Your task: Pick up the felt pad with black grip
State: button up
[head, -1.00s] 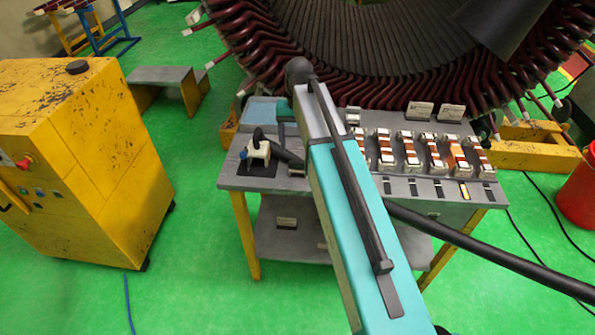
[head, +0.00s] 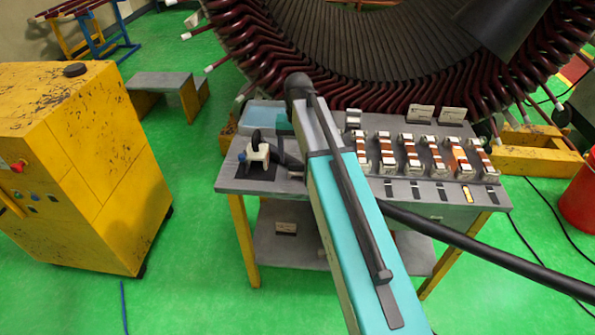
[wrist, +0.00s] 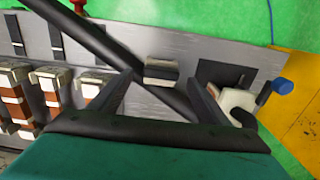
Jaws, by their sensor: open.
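In the wrist view a small block with pale sides and a dark top, which looks like the felt pad with black grip (wrist: 161,71), lies on the grey bench top. My gripper (wrist: 157,80) is open, with one finger on each side of the pad in the picture. The gap in height cannot be judged, and no contact shows. In the head view my teal arm covers this part of the bench, so the pad is hidden there.
A white tool with a blue knob (head: 257,153) stands on a black mat left of my arm. Several copper-banded coil blocks (head: 410,155) line the bench (head: 330,195) on the right. A yellow cabinet (head: 85,165) stands left; the large stator (head: 400,80) is behind.

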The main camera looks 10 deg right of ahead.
aim_at(298, 166)
jog(key=shift+f+b, duration=1.8)
jog(key=shift+f, duration=0.7)
jog(key=c, duration=1.2)
jog(key=shift+o, duration=0.2)
jog(key=shift+r, duration=0.15)
